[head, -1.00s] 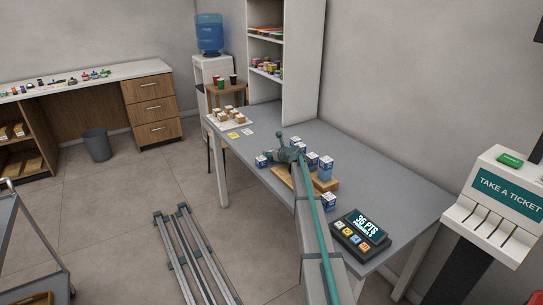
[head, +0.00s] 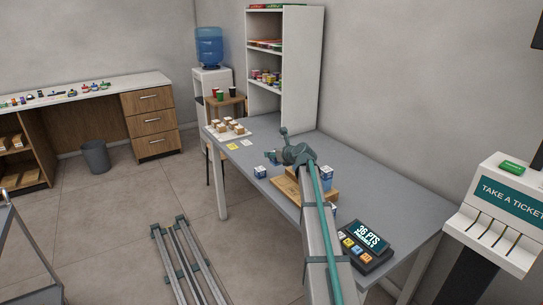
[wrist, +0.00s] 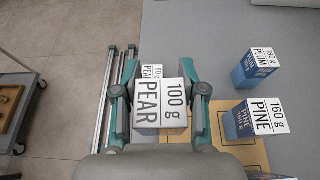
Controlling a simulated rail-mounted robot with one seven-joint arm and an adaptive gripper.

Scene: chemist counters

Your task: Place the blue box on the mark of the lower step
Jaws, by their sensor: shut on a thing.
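In the head view my gripper (head: 282,156) is over the table, beyond the wooden step stand (head: 287,190). The stand also shows at the right of the held box in the wrist view (wrist: 200,128), with part of a dark mark outline. A blue-sided PINE 160 g box (wrist: 258,118) stands on it. A blue-sided PLUM 160 g box (wrist: 250,66) is farther up. A smaller PEAR 80 g box (wrist: 152,71) stands behind the held one, partly hidden.
The small box shows on the table's left edge in the head view (head: 260,172). A display unit (head: 362,240) sits at the near end of the grey table (head: 385,185). A tray of small boxes (head: 222,131) is at the far end. My arm hides part of the stand.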

